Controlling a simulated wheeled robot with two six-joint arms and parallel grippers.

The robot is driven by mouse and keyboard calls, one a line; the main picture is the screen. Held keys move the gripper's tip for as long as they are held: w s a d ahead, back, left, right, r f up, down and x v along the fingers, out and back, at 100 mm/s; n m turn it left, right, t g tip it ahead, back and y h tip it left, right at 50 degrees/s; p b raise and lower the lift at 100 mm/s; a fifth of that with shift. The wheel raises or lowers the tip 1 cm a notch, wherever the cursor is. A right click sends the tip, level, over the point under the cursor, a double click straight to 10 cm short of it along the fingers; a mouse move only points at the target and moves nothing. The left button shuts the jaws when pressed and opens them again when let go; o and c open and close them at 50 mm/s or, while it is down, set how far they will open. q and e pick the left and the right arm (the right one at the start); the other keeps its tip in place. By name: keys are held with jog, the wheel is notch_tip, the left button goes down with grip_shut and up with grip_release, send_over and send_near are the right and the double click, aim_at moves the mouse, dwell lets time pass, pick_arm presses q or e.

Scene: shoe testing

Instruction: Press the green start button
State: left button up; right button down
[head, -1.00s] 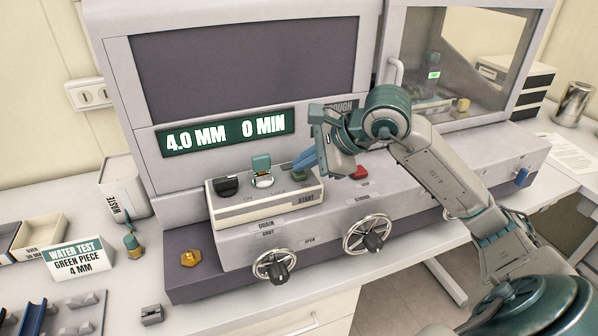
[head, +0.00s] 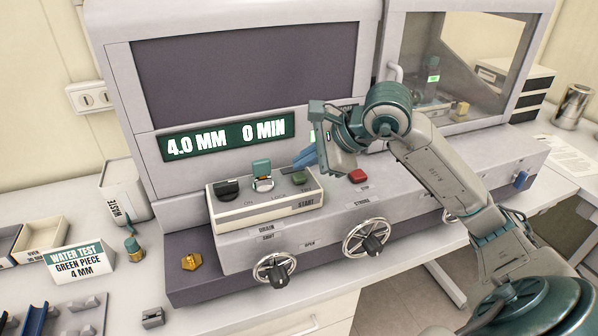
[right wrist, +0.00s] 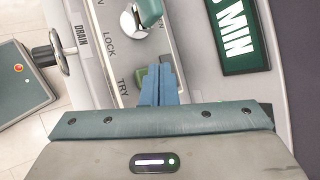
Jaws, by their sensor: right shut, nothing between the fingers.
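The green start button (head: 299,178) sits at the right end of the cream control box (head: 265,212), above the START label. My right gripper (head: 304,159) is shut and empty, its blue fingertips just above the button with a small gap showing in the head view. In the right wrist view the blue fingers (right wrist: 158,88) partly cover the green button (right wrist: 141,76); contact cannot be told there. The display (head: 227,135) reads 4.0 MM and 0 MIN. My left gripper is not in view.
On the box, a black knob (head: 226,188) and a key switch with a teal head (head: 262,172) stand left of the button. A red button (head: 357,176) is to its right. Two handwheels (head: 367,238) are in front. A pale green lit patch (head: 312,136) shows beside the gripper.

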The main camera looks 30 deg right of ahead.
aim_at(305, 177)
jog(key=shift+r, duration=0.1)
notch_tip(305, 177, up, 5)
jog(key=p, duration=0.3)
jog(key=shift+p, duration=0.3)
dwell(0.9)
